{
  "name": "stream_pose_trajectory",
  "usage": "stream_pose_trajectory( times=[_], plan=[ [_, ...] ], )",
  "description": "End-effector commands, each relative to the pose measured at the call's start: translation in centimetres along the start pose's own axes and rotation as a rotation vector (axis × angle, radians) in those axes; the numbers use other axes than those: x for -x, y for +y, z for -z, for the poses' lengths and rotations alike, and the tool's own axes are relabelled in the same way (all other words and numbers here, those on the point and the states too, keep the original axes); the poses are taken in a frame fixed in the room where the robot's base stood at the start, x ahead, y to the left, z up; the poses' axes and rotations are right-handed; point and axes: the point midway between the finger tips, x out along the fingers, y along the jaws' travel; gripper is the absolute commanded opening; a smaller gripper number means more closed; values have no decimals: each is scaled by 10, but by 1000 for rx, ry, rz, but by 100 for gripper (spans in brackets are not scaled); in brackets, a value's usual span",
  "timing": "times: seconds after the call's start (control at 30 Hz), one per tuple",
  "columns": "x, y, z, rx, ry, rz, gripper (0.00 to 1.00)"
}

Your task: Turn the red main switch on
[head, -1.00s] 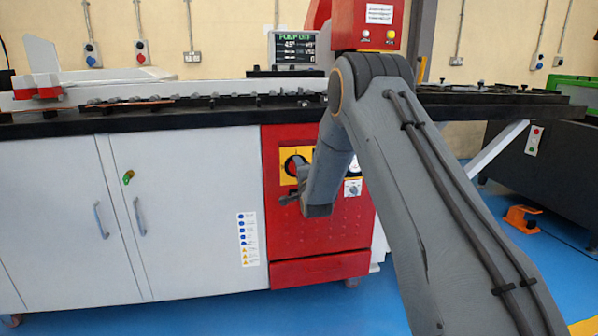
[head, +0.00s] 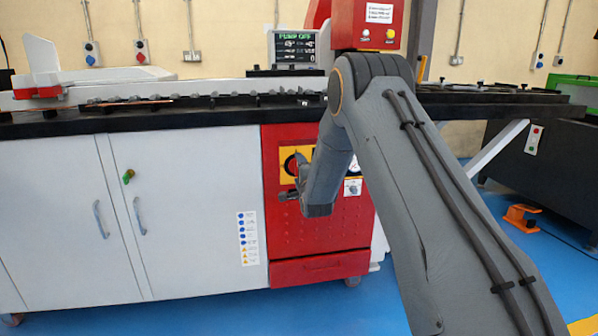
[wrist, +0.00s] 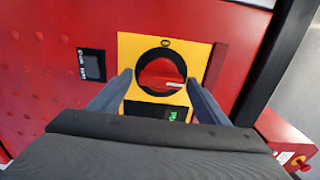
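The red main switch is a round red knob in a black ring on a yellow plate, on the red cabinet front. In the head view the switch (head: 291,164) is partly covered by my gripper. In the wrist view the knob (wrist: 158,72) sits between my finger ends, with a white mark at its lower right pointing sideways. My gripper (wrist: 158,80) is open, one finger on each side of the knob; I cannot tell if either touches. The gripper (head: 292,178) also shows in the head view, in front of the red panel. A small dark label with green (wrist: 172,114) is below the knob.
A display (head: 295,48) above the bench reads PUMP OFF. A small dark panel element (wrist: 92,65) is left of the switch. A red box with buttons (head: 368,25) stands above. White cabinet doors (head: 185,200) are at left; an orange pedal (head: 521,217) lies on the blue floor.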

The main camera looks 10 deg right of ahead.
Motion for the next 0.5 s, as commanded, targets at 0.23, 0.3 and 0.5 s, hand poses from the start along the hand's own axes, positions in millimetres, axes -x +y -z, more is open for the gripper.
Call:
stream_pose_trajectory(
  times=[0.23, 0.3, 0.5],
  plan=[
    [0, -1, 0, 1, -1, 1, 72],
    [1, -1, -1, 1, -1, 1, 72],
    [22, -1, 0, 1, -1, -1, 72]
  ],
)
